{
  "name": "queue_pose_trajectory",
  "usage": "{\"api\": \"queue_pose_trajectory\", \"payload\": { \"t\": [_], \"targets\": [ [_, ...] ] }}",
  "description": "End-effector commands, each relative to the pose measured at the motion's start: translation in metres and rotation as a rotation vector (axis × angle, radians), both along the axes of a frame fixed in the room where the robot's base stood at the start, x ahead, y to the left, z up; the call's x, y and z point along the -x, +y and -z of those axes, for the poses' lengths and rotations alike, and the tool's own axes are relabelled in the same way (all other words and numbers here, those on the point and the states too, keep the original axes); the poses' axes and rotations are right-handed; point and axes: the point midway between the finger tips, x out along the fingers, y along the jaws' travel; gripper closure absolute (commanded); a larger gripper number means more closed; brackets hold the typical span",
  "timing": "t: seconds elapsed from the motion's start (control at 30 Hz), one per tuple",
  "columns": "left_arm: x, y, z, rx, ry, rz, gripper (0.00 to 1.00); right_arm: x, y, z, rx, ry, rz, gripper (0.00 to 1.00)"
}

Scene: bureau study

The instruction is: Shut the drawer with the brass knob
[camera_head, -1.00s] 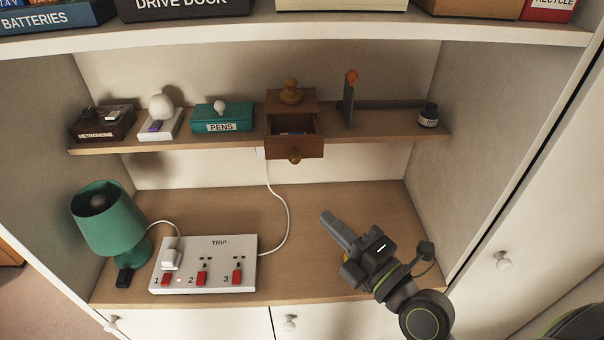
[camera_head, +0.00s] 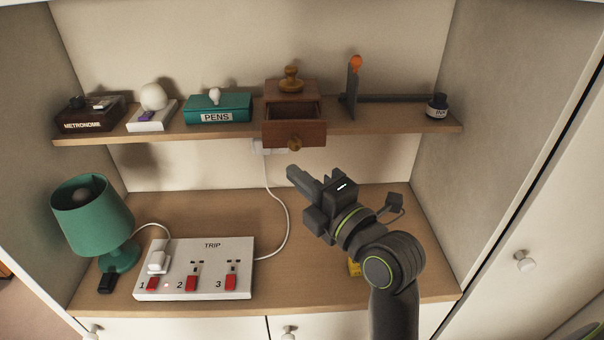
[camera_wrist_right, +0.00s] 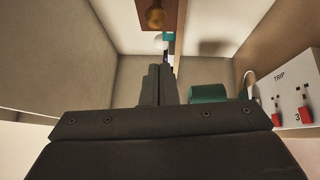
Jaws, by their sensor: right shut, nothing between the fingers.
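The small wooden drawer (camera_head: 294,133) is pulled out of its brown box (camera_head: 291,91) on the upper shelf, and its inside shows from above. Its round brass knob (camera_head: 295,144) sits on the front face; the knob also shows at the top of the right wrist view (camera_wrist_right: 156,18). My right gripper (camera_head: 293,172) is shut and empty, below and in front of the knob, apart from it. In the right wrist view its closed fingers (camera_wrist_right: 158,84) point toward the shelf. My left gripper is not in view.
On the upper shelf, a teal pens box (camera_head: 219,108) stands left of the drawer box, and a grey upright with an orange top (camera_head: 353,90) stands right. Below are a white TRIP power strip (camera_head: 194,268), a green lamp (camera_head: 93,214) and a white cord (camera_head: 284,222).

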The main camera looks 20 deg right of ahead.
Motion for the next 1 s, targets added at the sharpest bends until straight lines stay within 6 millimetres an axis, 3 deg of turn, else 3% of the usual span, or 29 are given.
{"api": "queue_pose_trajectory", "payload": {
  "t": [0.03, 0.27, 0.4, 1.0],
  "targets": [
    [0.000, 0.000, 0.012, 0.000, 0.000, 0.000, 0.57, -0.003, 0.001, 0.004, 0.001, -0.007, 0.002, 1.00],
    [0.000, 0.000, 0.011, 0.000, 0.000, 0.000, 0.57, -0.022, -0.009, -0.003, 0.004, -0.002, 0.003, 1.00],
    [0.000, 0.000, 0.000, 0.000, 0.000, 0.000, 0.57, -0.034, -0.014, -0.006, 0.003, 0.002, 0.003, 1.00],
    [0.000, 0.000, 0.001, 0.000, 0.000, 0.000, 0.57, -0.048, -0.019, -0.004, 0.003, -0.001, 0.001, 1.00]
  ]
}}
